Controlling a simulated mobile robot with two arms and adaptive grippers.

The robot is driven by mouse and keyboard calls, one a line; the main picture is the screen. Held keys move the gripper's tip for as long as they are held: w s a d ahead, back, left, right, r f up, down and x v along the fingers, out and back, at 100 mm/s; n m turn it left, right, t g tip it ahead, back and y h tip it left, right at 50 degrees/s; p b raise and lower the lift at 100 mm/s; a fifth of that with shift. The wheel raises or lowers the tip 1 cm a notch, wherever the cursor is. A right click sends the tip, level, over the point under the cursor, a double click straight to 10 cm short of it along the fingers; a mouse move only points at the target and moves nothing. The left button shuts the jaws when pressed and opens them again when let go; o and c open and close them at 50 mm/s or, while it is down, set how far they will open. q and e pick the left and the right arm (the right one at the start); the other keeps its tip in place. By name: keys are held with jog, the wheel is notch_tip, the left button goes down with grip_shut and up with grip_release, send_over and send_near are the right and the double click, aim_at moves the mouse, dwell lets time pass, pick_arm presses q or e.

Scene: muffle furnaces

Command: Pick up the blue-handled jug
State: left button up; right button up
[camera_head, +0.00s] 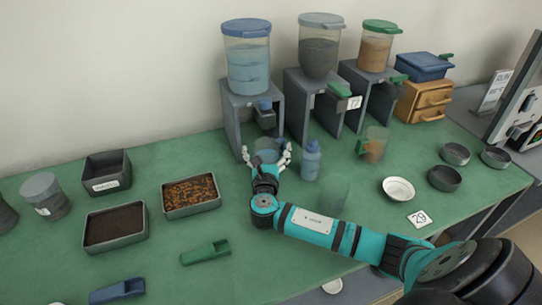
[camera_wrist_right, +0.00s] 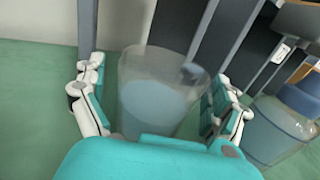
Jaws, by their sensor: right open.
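The blue-handled jug (camera_head: 266,147) is a clear cup holding something pale blue. It stands on the green table at the foot of the blue-lidded dispenser. In the right wrist view the jug (camera_wrist_right: 155,98) is upright between my fingers, with its blue handle (camera_wrist_right: 192,73) at the upper right side. My right gripper (camera_head: 268,158) is open, one finger on each side of the jug; it also shows in the wrist view (camera_wrist_right: 158,92). A gap shows at the left finger; whether the right finger touches is hard to tell. My left gripper is not in view.
The grey dispenser stand (camera_head: 236,118) is right behind the jug. A green-handled jug (camera_head: 376,147) and a faint clear vessel (camera_head: 334,192) are further right. Trays (camera_head: 117,247) sit left.

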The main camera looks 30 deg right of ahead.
aim_at(268, 144)
jog(key=c, duration=1.8)
jog(key=shift+c, duration=0.2)
jog(key=shift+r, duration=0.1)
jog(key=shift+r, duration=0.5)
jog(key=shift+s+a+r, duration=0.1)
jog(key=shift+s+r, duration=0.1)
jog(key=shift+r, duration=0.4)
jog(key=shift+s+a+r, duration=0.1)
jog(key=shift+s+r, duration=0.1)
jog(key=shift+r, duration=0.4)
jog(key=s+a, duration=0.1)
jog(key=s, duration=0.6)
jog(key=s+a+r, duration=0.1)
jog(key=s+a, duration=0.1)
jog(key=s, duration=0.5)
jog(key=shift+s+a+r, duration=0.25)
jog(key=shift+s, duration=0.1)
